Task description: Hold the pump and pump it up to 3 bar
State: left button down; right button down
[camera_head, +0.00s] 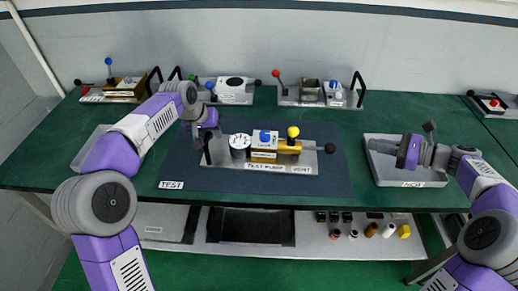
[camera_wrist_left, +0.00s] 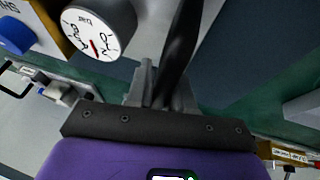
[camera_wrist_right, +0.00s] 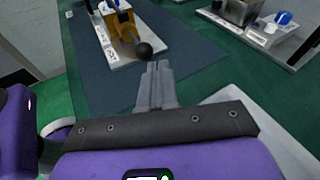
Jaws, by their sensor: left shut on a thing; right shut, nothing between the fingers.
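The test pump (camera_head: 300,160) stands on the blue mat marked TEST (camera_head: 335,185). It has a round white gauge (camera_head: 240,142), a blue knob, a yellow body, a yellow ball knob (camera_head: 293,132) and a black ball (camera_head: 330,148) at its right end. My left gripper (camera_head: 207,128) is shut on the black handle (camera_wrist_left: 182,40) at the pump's left end. The gauge shows close in the left wrist view (camera_wrist_left: 98,28), upside down, with a red needle; I cannot read its value. My right gripper (camera_wrist_right: 155,85) is shut and empty, to the right of the pump, above a grey tray.
The grey tray (camera_head: 385,178) with a white label lies at the right of the green table. Similar devices stand along the back, one with a red ball lever (camera_head: 276,73). A lower shelf (camera_head: 315,232) holds small parts. Free table lies between mat and tray.

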pick_arm(q)
jog(key=shift+f, duration=0.25)
jog(key=c, duration=0.9)
grip_release()
jog(key=shift+r, duration=0.1)
pick_arm(e)
jog(key=v, duration=0.7)
pick_arm(q)
jog(key=shift+r, duration=0.15)
pick_arm(e)
jog(key=shift+d, duration=0.1)
pick_arm(q)
jog(key=v, duration=1.1)
jog(key=shift+s+a+r, duration=0.1)
jog(key=shift+s+r, duration=0.05)
jog(key=shift+r, duration=0.15)
